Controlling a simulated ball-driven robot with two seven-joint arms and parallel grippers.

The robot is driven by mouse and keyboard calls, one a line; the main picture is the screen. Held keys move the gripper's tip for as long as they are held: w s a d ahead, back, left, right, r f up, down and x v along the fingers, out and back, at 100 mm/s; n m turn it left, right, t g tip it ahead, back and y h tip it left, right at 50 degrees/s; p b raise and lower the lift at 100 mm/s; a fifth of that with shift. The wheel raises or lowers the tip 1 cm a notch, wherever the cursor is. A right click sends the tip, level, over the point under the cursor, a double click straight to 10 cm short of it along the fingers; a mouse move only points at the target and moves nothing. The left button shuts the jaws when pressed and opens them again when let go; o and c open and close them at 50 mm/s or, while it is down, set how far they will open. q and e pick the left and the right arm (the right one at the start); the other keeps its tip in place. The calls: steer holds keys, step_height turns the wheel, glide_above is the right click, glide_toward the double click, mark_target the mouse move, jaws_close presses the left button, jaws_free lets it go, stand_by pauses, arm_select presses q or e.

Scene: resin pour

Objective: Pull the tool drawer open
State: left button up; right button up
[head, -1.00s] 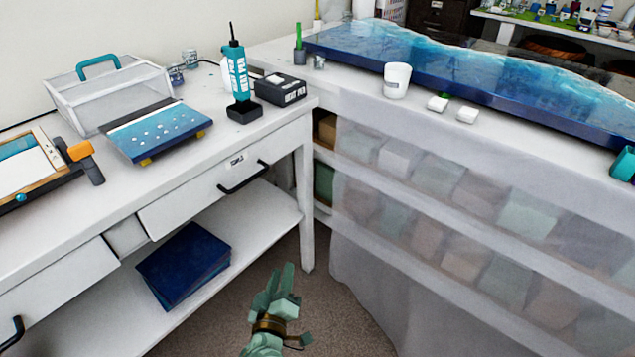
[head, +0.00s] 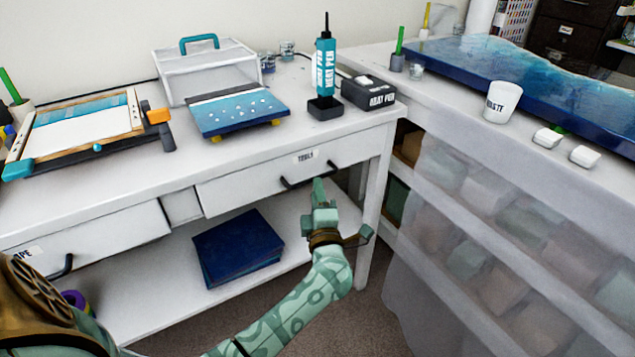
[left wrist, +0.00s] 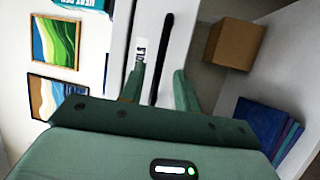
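The tool drawer (head: 240,186) is a white front under the bench top, labelled "TOOLS", and it looks closed. Its black bar handle (head: 290,184) shows partly, with my left gripper (head: 319,190) at its right part. In the left wrist view the drawer front (left wrist: 146,22) runs upright and the handle (left wrist: 163,55) lies between the two spread fingers of my left gripper (left wrist: 160,88). The fingers are open, with gaps beside the bar; I cannot tell whether the tips reach past it. My right gripper is not in view.
A second drawer (head: 100,236) is at the left. Dark blue panels (head: 238,248) lie on the shelf below. The bench leg (head: 372,200) and the curtained side bench (head: 480,200) stand to the right.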

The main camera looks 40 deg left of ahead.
arm_select(q)
steer(key=b+x, duration=0.1)
steer(key=x, duration=0.4)
jaws_close()
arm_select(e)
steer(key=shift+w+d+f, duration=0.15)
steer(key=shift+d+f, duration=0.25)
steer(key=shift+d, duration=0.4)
